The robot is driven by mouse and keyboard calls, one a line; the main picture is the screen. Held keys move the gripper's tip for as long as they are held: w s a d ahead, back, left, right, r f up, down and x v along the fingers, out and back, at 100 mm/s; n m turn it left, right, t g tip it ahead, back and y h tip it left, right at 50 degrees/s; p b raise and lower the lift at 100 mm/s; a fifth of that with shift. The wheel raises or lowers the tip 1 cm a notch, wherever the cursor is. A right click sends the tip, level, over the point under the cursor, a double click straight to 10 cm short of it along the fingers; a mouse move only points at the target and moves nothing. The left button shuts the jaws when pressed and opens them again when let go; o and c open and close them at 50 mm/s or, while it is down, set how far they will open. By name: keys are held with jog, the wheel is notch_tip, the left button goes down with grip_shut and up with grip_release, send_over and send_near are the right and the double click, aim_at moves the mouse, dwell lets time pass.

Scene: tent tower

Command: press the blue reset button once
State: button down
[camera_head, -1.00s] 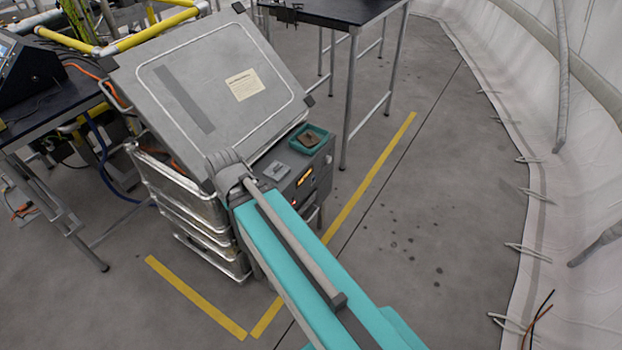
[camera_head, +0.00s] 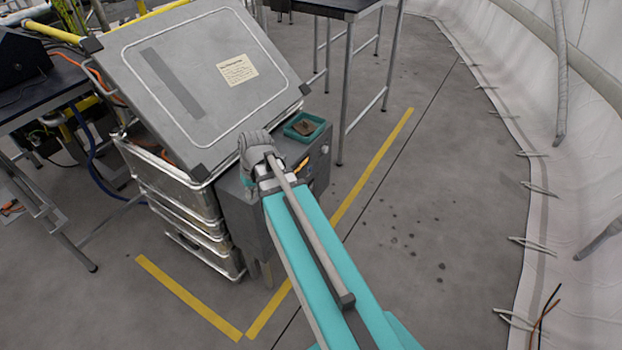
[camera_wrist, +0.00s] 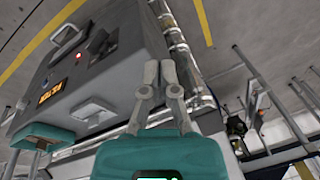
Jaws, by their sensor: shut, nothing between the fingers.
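The cabinet also shows in the head view (camera_head: 237,205), partly behind my arm. My gripper (camera_wrist: 159,66) is shut and empty, with its fingers over the cabinet in the wrist view. In the head view my arm's end covers part of the cabinet top, and the fingertips are hidden. I cannot tell whether they touch anything.
A teal tray (camera_head: 290,131) holding a brown piece sits on the cabinet top; it shows in the wrist view too (camera_wrist: 45,134). Stacked metal cases (camera_head: 180,190) with a tilted grey lid (camera_head: 200,75) stand left. A dark table (camera_head: 335,8) is behind.

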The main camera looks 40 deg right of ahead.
aim_at(311, 169)
jog(key=w+d+f+m+t+y+b, duration=0.1)
jog(key=w+d+f+t+b, duration=0.15)
jog(key=d+f+b, duration=0.55)
jog(key=w+d+f+m+t+b, duration=0.1)
jog(key=w+d+f+b, duration=0.4)
jog(key=d, duration=0.6)
jog(key=d+f+t+b, duration=0.1)
jog(key=d+f+b, duration=0.2)
jog(key=d, duration=0.3)
jog(key=s+d+f+t+b, duration=0.1)
jog(key=d+f+b, duration=0.2)
jog(key=d+b, duration=0.2)
jog(key=s+d+f+m+t+b, duration=0.1)
jog(key=d+f+b, duration=0.2)
jog(key=d, duration=0.5)
jog(key=shift+d+t+b, duration=0.15)
jog(key=shift+t+b, duration=0.2)
jog(key=shift+b, duration=0.4)
jog(key=w+a, duration=0.3)
jog(key=w, duration=0.5)
jog(key=shift+a, duration=0.2)
jog(key=shift+w+a, duration=0.35)
jog(key=shift+w, duration=0.45)
dwell(0.3)
jog(key=shift+s, duration=0.15)
jog(key=shift+s+d, duration=0.35)
jog(key=shift+s, duration=0.35)
